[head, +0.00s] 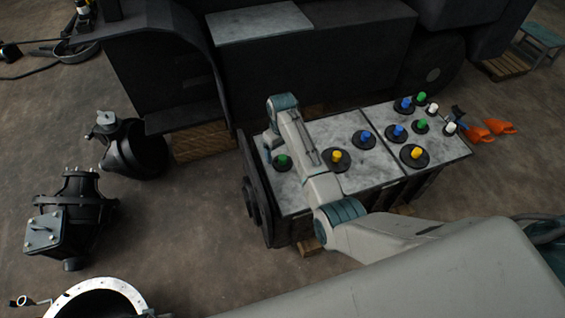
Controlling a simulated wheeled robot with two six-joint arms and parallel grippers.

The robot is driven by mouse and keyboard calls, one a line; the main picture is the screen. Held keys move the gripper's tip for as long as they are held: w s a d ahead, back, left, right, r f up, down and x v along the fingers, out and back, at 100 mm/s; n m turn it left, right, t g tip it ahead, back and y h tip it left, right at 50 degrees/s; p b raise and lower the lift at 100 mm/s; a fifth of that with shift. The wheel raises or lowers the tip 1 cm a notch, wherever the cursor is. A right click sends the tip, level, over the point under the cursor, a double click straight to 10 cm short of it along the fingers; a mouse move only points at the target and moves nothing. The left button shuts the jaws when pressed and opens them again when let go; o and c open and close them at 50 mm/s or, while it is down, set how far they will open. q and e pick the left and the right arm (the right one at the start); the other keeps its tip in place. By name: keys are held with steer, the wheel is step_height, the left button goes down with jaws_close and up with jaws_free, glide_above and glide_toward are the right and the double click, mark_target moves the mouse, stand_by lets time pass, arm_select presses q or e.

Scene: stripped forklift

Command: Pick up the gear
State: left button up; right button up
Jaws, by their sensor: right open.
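Several dark round gear-like discs with coloured pegs sit on a grey-topped block (300,196). One gear with a green peg (283,163) is at the block's left end. Others have a yellow peg (337,159), a blue peg (365,140) and another yellow peg (414,155). My right gripper (268,156) points down just left of the left green-pegged gear, close to it; whether it touches cannot be told. Its jaws are small and partly hidden by the wrist, open, with nothing seen in them. My left gripper is not in view.
Smaller discs with blue, green and white pegs crowd the block's right end. Orange objects (488,130) lie on the floor beyond. The dark forklift body (310,65) stands behind. Black machine parts (72,215) and a pale metal ring (100,288) stand at left, with bare floor between.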

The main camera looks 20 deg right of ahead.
mark_target(283, 157)
steer(key=f, duration=0.4)
steer(key=shift+w+d+f+b, duration=0.15)
steer(key=shift+w+f+b, duration=0.05)
steer(key=shift+b, duration=0.15)
steer(key=shift+f, duration=0.45)
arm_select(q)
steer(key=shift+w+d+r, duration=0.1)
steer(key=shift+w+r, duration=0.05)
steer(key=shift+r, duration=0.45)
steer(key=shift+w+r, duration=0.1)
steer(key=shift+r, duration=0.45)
arm_select(e)
steer(key=c, duration=1)
